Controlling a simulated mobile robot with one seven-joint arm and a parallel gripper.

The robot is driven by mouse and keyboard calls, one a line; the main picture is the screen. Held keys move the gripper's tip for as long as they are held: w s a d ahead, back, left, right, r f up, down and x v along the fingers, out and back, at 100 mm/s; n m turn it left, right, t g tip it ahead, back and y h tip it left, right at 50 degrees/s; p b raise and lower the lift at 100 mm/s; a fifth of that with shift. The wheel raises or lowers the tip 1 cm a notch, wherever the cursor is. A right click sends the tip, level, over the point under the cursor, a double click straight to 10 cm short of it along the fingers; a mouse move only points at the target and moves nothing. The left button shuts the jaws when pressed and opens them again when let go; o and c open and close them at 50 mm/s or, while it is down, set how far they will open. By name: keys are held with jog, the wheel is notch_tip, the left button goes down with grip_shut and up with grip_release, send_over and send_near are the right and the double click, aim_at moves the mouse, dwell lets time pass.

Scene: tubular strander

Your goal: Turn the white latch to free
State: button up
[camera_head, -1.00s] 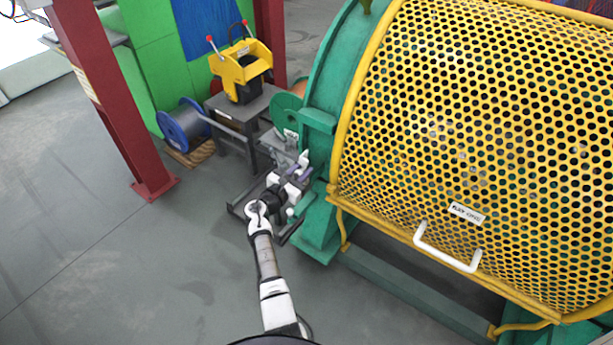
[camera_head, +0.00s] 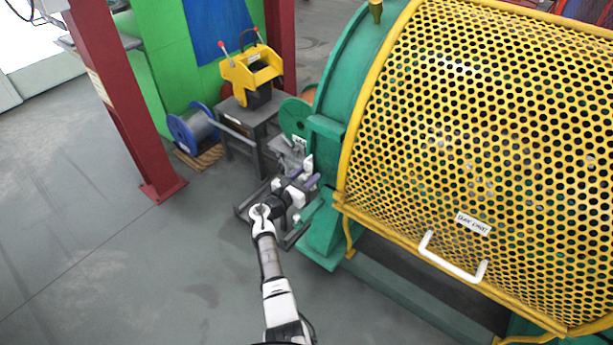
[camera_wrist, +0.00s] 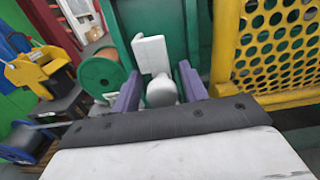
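The white latch (camera_wrist: 152,56) shows in the wrist view as a flat upright plate with a rounded white lower part, in front of the green machine frame. My gripper (camera_wrist: 160,90) has two purple fingers standing apart, one on each side of the rounded lower part. I cannot tell whether either finger touches it. In the head view the latch (camera_head: 308,163) is a small white shape at the left edge of the green housing, and my gripper (camera_head: 305,177) is right at it. My gripper and wrist partly hide the latch's mounting.
The yellow perforated guard (camera_head: 470,150) with a white handle (camera_head: 452,262) is close on the right. A grey stand with a yellow device (camera_head: 250,72) and a blue spool (camera_head: 186,128) are behind to the left. A red post (camera_head: 125,110) stands left. The floor at left is clear.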

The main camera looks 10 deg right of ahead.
jog(key=shift+s, duration=0.1)
jog(key=b+v, duration=0.1)
jog(key=v, duration=1.2)
jog(key=shift+s+a+b, duration=0.2)
jog(key=shift+a+b, duration=0.1)
jog(key=shift+b, duration=0.05)
